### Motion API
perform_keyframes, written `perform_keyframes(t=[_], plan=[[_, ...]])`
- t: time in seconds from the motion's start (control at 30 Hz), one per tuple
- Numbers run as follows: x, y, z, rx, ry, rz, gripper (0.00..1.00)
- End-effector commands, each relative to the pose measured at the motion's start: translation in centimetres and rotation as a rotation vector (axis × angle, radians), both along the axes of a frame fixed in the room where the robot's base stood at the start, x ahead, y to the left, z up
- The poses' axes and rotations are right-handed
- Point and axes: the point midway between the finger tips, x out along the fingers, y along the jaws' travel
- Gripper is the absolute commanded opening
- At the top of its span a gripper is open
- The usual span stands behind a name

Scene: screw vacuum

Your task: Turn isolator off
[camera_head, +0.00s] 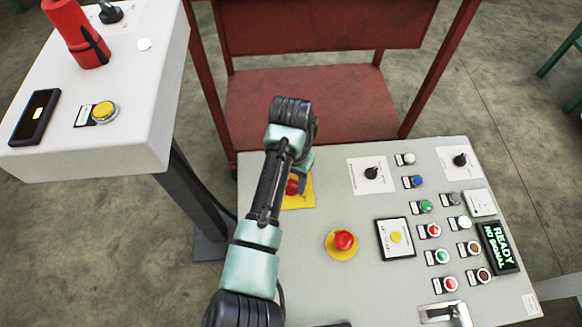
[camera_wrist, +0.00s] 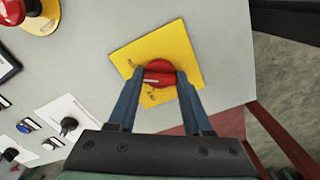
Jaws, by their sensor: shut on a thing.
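The isolator is a red rotary knob (camera_wrist: 160,70) on a square yellow plate (camera_wrist: 184,44), fixed to the grey control panel. My gripper (camera_wrist: 160,78) is shut on the red knob, with one blue finger on each side of it. The knob's raised bar lies roughly across the gap between the fingers. In the head view, the red knob (camera_head: 292,187) and yellow plate (camera_head: 302,201) show at the panel's back left, partly hidden by my arm. Small markings on the plate are too blurred to read.
A red emergency button (camera_head: 345,240) sits nearer on the grey panel (camera_head: 300,265). Several buttons, black selectors (camera_head: 371,173) and a green-lit display (camera_head: 499,247) lie to the right. A white box (camera_head: 145,100) stands at left, and a red metal cart (camera_head: 320,100) behind.

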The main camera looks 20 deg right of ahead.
Motion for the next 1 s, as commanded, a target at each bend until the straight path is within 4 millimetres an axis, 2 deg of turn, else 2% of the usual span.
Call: perform_keyframes(t=[0.03,0.47,1.0], plan=[[-0.22,-0.15,0.66,-0.001,0.006,0.018,0.00],[-0.17,-0.19,0.48,-0.002,0.005,0.254,0.00],[-0.08,-0.19,0.24,0.000,0.003,0.769,0.00]])
